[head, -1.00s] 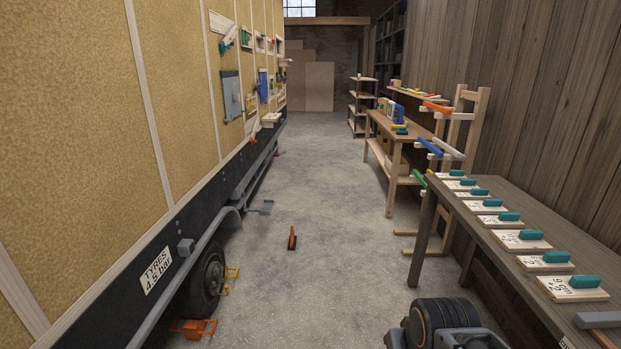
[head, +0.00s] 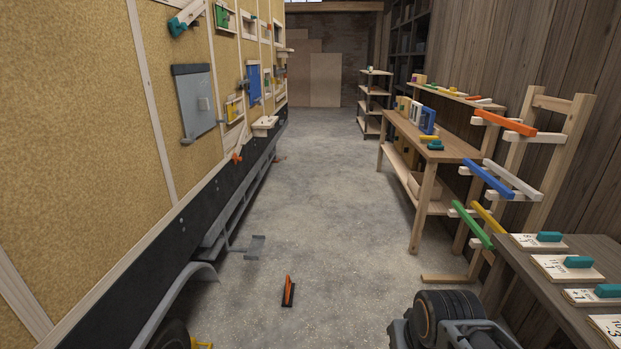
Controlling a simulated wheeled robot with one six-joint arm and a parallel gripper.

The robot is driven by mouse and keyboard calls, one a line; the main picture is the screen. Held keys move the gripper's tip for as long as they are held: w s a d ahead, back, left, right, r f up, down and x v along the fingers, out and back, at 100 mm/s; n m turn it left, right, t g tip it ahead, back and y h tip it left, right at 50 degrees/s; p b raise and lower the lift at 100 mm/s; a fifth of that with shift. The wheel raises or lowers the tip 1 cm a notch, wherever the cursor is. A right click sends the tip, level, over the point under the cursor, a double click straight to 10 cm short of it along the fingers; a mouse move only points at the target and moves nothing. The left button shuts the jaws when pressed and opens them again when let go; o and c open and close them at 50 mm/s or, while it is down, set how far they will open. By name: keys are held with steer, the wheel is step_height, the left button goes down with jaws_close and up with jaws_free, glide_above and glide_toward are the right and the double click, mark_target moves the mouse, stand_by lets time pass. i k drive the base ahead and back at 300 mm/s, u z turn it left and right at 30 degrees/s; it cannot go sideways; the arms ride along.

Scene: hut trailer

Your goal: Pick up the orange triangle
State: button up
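A small upright orange triangle (head: 289,288) with a dark edge or base stands on the concrete floor, a little left of the picture's middle and ahead of me. It looks thin and is seen nearly edge-on. A dark, rounded part of my own arm shows at the bottom right. My gripper's fingers are not in view.
The trailer (head: 75,130) runs along the left, with a grey step (head: 254,246) jutting out low. A workbench (head: 436,147) and a rack of coloured bars (head: 488,180) line the right. A table with labelled boards (head: 567,268) stands nearer. The aisle floor (head: 320,190) is clear.

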mark_target(287, 298)
steer(key=i, duration=3.25)
steer(key=u, duration=3.55)
